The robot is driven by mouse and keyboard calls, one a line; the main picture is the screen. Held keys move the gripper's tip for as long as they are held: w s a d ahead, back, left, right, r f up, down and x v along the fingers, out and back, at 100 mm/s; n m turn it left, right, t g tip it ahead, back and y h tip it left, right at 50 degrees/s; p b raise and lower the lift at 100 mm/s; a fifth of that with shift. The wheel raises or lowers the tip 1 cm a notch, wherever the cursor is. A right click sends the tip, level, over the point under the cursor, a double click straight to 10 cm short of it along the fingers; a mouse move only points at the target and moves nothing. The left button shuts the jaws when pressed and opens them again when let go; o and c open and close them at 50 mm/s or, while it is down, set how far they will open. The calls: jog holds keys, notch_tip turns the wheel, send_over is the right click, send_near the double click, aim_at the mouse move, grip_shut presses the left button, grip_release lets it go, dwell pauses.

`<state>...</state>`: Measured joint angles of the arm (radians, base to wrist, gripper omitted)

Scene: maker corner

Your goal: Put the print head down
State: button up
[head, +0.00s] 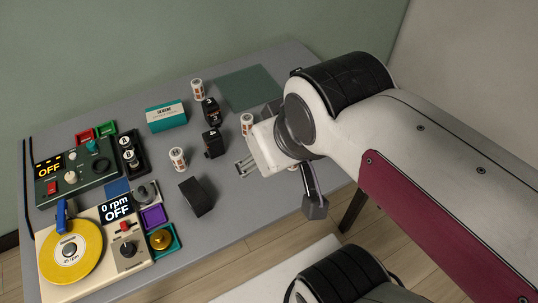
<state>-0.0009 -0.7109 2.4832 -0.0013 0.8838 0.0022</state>
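My gripper (243,167) is low over the right part of the grey table, with its pale fingers pointing left. I see nothing clearly held between the fingers, but they are too small to tell how far apart they are. Two small black units with orange-marked tops, which look like print heads, stand on the table left of my gripper: one nearer (213,144) and one farther (211,111). I cannot tell which is the task's print head. Both stand apart from the fingers. My wrist hides part of the table at right.
White-and-orange cylinders stand nearby (178,159), (247,123), (197,89). A dark block (196,196), a teal box (166,116) and a green mat (247,89) lie around. Control panel (76,166) and yellow turntable (71,252) fill the left. The table's front middle is clear.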

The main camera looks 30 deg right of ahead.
jog(key=shift+s, duration=0.55)
jog(key=shift+o, duration=0.6)
jog(key=shift+w, duration=0.1)
jog(key=t, duration=0.5)
send_over(215, 142)
jog(key=s, duration=0.3)
notch_tip(215, 142, down, 16)
jog(key=w+f, duration=0.1)
jog(key=f, duration=0.2)
jog(key=f+t, duration=0.1)
jog(key=f, duration=0.2)
jog(key=w+f+t, duration=0.1)
jog(key=f, duration=0.2)
jog(key=shift+w+d+f, duration=0.1)
jog(key=shift+w+f, duration=0.1)
jog(key=shift+w, duration=0.1)
jog(key=shift+s+f+t, duration=0.2)
jog(key=shift+f+t, duration=0.05)
jog(key=shift+f, duration=0.25)
jog(key=shift+s+f+t, duration=0.15)
jog(key=shift+f+t, duration=0.1)
jog(key=shift+f, duration=0.25)
